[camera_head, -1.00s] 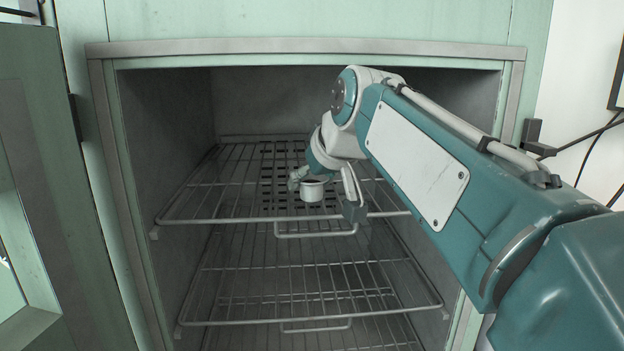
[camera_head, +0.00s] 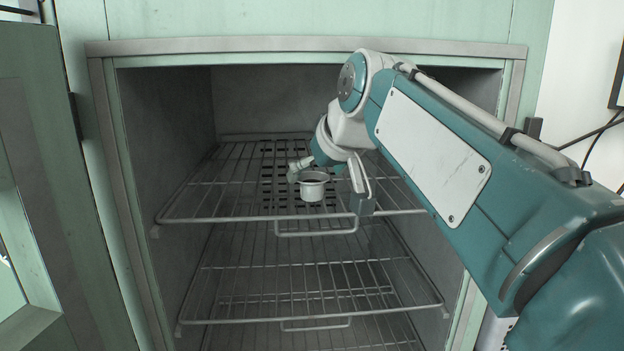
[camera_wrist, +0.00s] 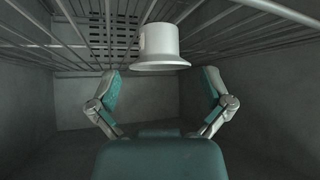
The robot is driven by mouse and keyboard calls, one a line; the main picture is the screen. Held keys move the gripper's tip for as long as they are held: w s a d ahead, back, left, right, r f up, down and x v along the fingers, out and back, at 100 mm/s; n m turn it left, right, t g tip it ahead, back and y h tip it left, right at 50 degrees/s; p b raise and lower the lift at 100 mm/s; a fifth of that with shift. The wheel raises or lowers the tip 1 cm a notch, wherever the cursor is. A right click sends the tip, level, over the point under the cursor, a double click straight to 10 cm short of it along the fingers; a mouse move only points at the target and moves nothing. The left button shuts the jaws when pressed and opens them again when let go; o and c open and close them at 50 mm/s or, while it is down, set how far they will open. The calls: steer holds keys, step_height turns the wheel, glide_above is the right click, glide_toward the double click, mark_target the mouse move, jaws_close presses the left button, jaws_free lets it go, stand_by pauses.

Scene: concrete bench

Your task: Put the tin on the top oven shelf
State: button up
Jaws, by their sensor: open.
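The tin (camera_head: 312,190) is a small white-grey cup with a flared rim, standing upright on the wire top oven shelf (camera_head: 222,219), near its front middle. My gripper (camera_head: 328,188) is open, with one finger to the left of the tin and the other to its right and nearer the front. In the wrist view, which looks upside down, the tin (camera_wrist: 160,43) shows between and just beyond the spread fingertips, with gaps on both sides. I see no finger touching it. The tin's base is partly hard to make out against the shelf wires.
A lower wire shelf (camera_head: 230,322) sits below, empty. The oven's side walls and front frame (camera_head: 300,46) close in around my arm, which enters from the right. The open door (camera_head: 40,180) stands at the left. The top shelf is otherwise clear.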

steer(key=v, duration=1)
steer(key=s+d+f+m+g+h, duration=0.1)
steer(key=s+f, duration=0.4)
steer(key=f, duration=0.6)
steer(key=s+d+f+m+g+h, duration=0.1)
steer(key=s+d+f+m, duration=0.1)
steer(key=s+f, duration=0.4)
steer(key=s+d+f+m+h, duration=0.1)
steer(key=s+d+f, duration=0.3)
steer(key=f, duration=1.2)
steer(key=shift+s+f+g, duration=0.25)
steer(key=shift+s+g, duration=0.15)
steer(key=shift+s, duration=0.45)
